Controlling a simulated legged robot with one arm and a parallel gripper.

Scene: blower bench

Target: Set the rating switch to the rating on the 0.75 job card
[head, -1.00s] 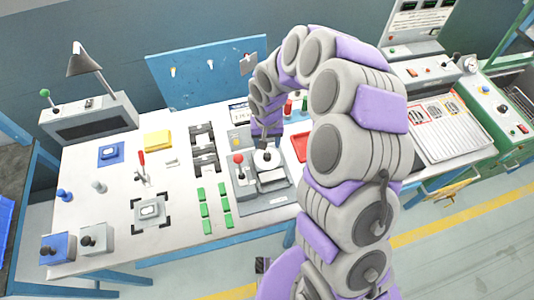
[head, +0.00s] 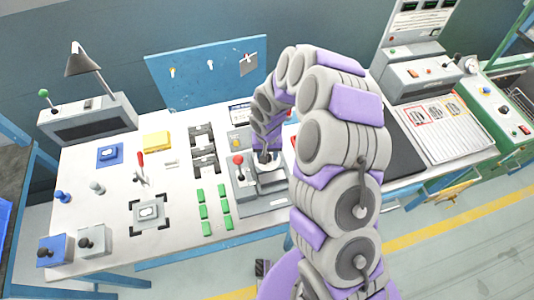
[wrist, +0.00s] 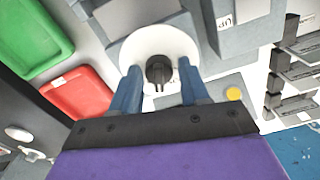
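The rating switch appears to be the dark knob (wrist: 158,70) on a round white dial (wrist: 150,42) in the wrist view. My gripper (wrist: 159,68) has its two blue fingers on either side of this knob, with a gap to each; nothing is clamped. In the head view my gripper (head: 267,155) is down at the dial on the grey unit (head: 265,198), and the knob is mostly hidden. Framed cards (head: 437,111) lie on the sloped board at right; their print is too small to read, so I cannot tell which is the 0.75 card.
Green blocks (head: 203,211) lie left of the unit. Green (wrist: 30,35) and red (wrist: 78,92) trays lie beside it in the wrist view. A blue pegboard (head: 205,85) stands behind.

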